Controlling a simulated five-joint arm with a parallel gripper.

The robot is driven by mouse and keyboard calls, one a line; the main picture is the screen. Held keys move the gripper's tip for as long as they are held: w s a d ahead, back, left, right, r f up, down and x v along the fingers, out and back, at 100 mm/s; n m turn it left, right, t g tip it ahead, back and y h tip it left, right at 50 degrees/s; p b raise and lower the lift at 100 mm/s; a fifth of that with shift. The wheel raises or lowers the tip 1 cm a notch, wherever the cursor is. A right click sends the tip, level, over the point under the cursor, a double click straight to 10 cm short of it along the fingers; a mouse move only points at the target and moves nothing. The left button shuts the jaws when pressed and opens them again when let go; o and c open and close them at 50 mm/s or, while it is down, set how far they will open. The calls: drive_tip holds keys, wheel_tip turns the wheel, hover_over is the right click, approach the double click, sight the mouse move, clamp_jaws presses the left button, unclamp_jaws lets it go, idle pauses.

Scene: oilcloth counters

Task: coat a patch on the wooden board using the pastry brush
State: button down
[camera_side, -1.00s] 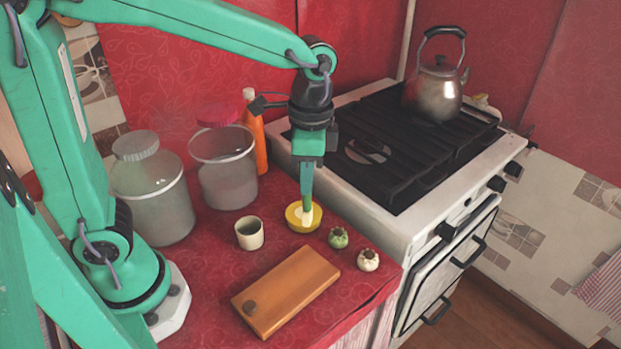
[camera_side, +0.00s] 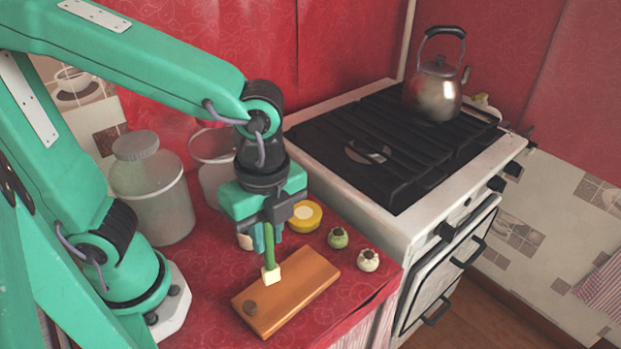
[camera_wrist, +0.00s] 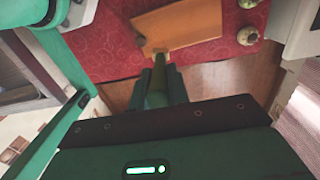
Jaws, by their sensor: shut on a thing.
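My gripper (camera_side: 264,238) is shut on the pastry brush (camera_side: 270,256), which has a green handle and a cream head. The brush points down, with its head at the far left part of the wooden board (camera_side: 300,287); I cannot tell if it touches. In the wrist view the brush (camera_wrist: 159,60) reaches the near edge of the board (camera_wrist: 190,22). A dark round spot (camera_side: 250,307) shows at the board's near left end. The yellow dish (camera_side: 313,217) with pale contents stands behind the board, partly hidden by my gripper.
A green pot (camera_side: 338,238) and a cream pot (camera_side: 368,260) stand right of the board. A large glass jar (camera_side: 152,200) stands at left; another jar (camera_side: 210,150) is partly hidden. The stove (camera_side: 400,215) borders the counter at right. Red counter lies bare left of the board.

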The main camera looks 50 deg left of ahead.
sight(272, 264)
drive_tip(key=shift+f, duration=3.55)
drive_tip(key=shift+w+f, duration=0.2)
drive_tip(key=shift+f, duration=0.15)
drive_tip(key=shift+w+a, duration=0.5)
drive_tip(key=shift+w, duration=4.75)
drive_tip(key=shift+s+a, duration=0.65)
drive_tip(key=shift+s, duration=4.85)
drive_tip(key=shift+w+a, duration=0.55)
drive_tip(key=shift+w, duration=4.85)
wheel_tip(272, 264, up, 8)
